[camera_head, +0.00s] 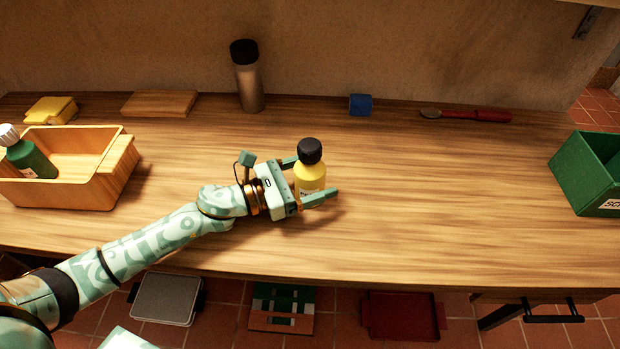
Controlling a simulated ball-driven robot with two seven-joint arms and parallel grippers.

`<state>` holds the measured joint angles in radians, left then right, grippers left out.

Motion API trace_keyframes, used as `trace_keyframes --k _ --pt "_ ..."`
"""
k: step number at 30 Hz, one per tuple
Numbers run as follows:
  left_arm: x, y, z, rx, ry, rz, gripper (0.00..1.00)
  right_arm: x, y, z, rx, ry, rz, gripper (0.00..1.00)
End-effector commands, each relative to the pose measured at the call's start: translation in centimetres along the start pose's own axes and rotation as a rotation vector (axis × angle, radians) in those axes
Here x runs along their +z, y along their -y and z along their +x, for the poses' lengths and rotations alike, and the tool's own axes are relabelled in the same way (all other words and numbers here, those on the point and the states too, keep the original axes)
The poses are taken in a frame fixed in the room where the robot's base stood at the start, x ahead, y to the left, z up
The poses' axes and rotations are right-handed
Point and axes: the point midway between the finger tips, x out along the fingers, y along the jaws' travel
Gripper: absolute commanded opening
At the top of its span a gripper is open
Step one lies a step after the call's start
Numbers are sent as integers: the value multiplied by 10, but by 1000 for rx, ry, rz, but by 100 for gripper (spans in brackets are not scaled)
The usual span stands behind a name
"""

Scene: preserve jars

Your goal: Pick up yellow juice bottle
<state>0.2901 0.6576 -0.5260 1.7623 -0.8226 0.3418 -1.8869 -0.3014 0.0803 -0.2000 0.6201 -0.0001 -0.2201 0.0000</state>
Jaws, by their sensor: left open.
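The yellow juice bottle (310,178) stands upright on the wooden table, with a black cap and a pale label low on its front. My left gripper (314,178) reaches in from the left and is open. Its two fingers lie on either side of the bottle, one behind it and one in front of it. I cannot tell whether either finger touches the bottle. The front finger hides part of the bottle's base. My right gripper is not in view.
A wooden crate (62,190) with a green bottle (30,158) stands at the left. A grey flask (248,82), wooden board (159,103), yellow item (51,110), blue block (360,104) and red-handled spoon (475,115) line the back. A green bin (588,172) stands right. The table's right-centre is clear.

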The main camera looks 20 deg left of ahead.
Motion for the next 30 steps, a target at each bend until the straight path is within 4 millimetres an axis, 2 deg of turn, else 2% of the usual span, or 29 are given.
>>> trace_keyframes --k 3,10,11,15,17,26,30 --pt "0 0 12 -1 1 -1 80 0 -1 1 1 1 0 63" --pt "-1 0 14 0 -1 -2 80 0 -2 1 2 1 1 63" --pt "-1 0 14 0 -1 -1 75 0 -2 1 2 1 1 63" --pt "-1 0 14 0 -1 -1 36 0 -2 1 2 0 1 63" --pt "-1 0 14 0 0 -1 22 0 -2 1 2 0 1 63" --pt "3 0 14 0 2 0 22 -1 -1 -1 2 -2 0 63" --pt "17 0 14 -1 4 2 22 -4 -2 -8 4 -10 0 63"
